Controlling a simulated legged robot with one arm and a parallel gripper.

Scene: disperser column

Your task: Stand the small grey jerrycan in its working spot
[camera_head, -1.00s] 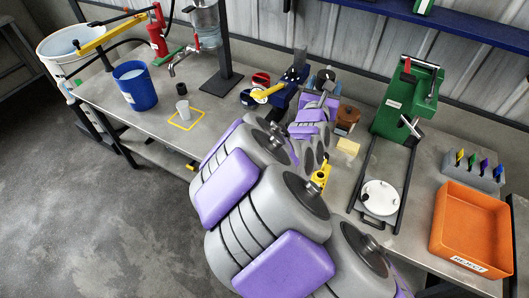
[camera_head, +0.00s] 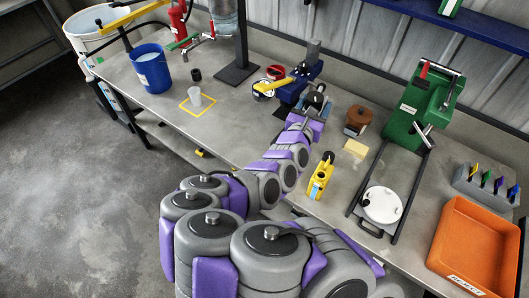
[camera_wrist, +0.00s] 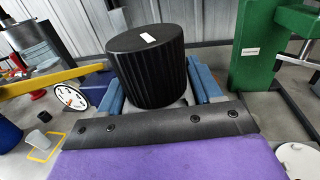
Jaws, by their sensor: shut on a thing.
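My gripper (camera_head: 315,100) is over the bench, in front of the blue device. In the wrist view, my gripper (camera_wrist: 163,92) has its blue fingers either side of a black ribbed cylinder (camera_wrist: 148,65) with a small white mark on top, and is shut on it. I cannot tell whether this cylinder is the cap of the grey jerrycan; no grey jerrycan body shows clearly. A yellow square outline (camera_head: 184,107) is marked on the bench at the left.
A blue bucket (camera_head: 152,67) and a small black cylinder (camera_head: 195,74) stand near the square. A blue device with a yellow handle (camera_head: 277,87) is behind my gripper. A yellow bottle (camera_head: 320,180), green press (camera_head: 420,105) and orange tray (camera_head: 440,230) are to the right.

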